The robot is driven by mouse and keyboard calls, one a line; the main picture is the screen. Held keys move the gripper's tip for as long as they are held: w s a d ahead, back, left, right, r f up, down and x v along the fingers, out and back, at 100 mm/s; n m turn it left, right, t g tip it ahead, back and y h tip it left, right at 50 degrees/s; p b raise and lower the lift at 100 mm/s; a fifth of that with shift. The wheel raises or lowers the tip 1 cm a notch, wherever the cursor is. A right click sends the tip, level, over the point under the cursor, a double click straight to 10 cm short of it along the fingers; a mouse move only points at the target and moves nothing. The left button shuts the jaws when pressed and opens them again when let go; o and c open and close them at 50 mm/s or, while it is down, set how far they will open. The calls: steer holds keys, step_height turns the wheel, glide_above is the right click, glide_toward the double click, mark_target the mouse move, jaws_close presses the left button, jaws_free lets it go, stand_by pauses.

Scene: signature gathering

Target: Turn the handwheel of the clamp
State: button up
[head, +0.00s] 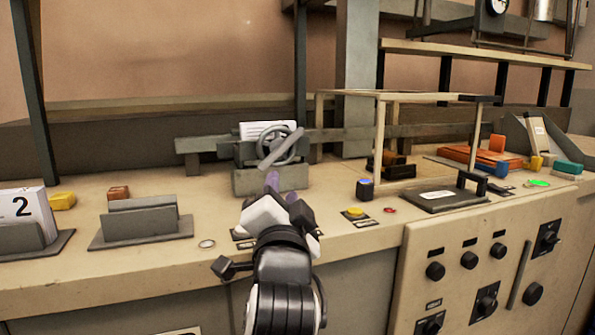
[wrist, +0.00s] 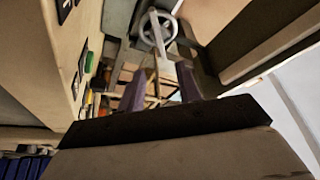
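The clamp (head: 270,182) is a grey block on the bench. Its grey handwheel (head: 297,150) faces me, and a straight lighter grey bar (head: 280,150) crosses it at a slant. A white paper or card (head: 262,128) stands behind the wheel. My gripper (head: 281,188) is just in front of and below the wheel, hiding part of the clamp's base. In the wrist view my gripper (wrist: 160,82) has its two purple fingers apart with a gap between them. The handwheel (wrist: 144,34) appears beyond the fingertips, and I see no contact with it.
A grey card holder (head: 140,222) stands left of the clamp. A black handle (head: 471,183) stands on a plate farther right.

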mark_target(283, 150)
steer(key=shift+w+r+p, duration=0.35)
steer(key=shift+w+p, duration=0.25)
steer(key=shift+p, duration=1.3)
steer(key=w+p, duration=0.1)
steer(key=p, duration=0.4)
steer(key=shift+w+r, duration=0.15)
steer(key=shift+r, duration=0.05)
steer(key=shift+p, duration=0.8)
steer(key=x, duration=0.3)
steer(key=p+x, duration=0.1)
steer(key=x, duration=0.3)
steer(key=p+x, duration=0.1)
steer(key=x, duration=0.3)
steer(key=shift+w+f, duration=0.15)
steer(key=shift+f, duration=0.15)
jaws_close()
